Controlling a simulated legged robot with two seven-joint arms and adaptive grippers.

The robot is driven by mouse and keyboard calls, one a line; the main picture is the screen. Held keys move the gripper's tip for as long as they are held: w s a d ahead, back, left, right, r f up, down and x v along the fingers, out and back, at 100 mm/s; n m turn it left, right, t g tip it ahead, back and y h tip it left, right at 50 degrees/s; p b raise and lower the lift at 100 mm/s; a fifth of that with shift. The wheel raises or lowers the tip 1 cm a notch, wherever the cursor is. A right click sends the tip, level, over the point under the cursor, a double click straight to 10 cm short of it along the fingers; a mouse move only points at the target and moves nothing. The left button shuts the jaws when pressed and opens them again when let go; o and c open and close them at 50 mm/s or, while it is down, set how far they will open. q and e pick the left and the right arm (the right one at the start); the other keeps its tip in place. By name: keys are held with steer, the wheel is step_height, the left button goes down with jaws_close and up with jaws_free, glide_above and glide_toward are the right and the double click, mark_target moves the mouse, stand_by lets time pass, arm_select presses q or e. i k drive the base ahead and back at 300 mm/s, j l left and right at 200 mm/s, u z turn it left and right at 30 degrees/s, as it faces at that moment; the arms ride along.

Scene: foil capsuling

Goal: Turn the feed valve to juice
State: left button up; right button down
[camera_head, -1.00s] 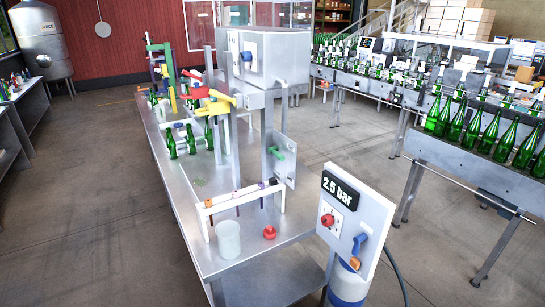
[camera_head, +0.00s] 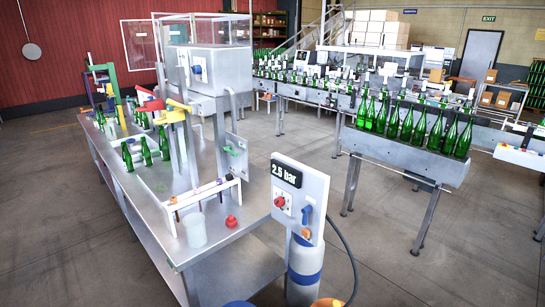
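None of the handles in view carries a label that I can read as feed or juice, so I cannot tell which is the feed valve. A yellow valve handle (camera_head: 172,116) and a red handle (camera_head: 151,106) stand on posts over the steel table. A green handle (camera_head: 231,150) sits on a grey plate at the table's right side. A white panel (camera_head: 314,188) reading "2.5 bar" carries a red knob (camera_head: 280,202) and a blue lever (camera_head: 306,214). Neither of my grippers is in view.
The steel table (camera_head: 130,215) holds green bottles (camera_head: 146,152), a white cup (camera_head: 195,230) and a red piece (camera_head: 231,221). A gas cylinder (camera_head: 305,262) and hose stand below the panel. A bottle conveyor (camera_head: 400,152) is at right. Floor (camera_head: 60,220) at left is clear.

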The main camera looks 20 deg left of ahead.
mark_target(228, 148)
steer(key=j+z, duration=1.15)
steer(key=j, duration=0.1)
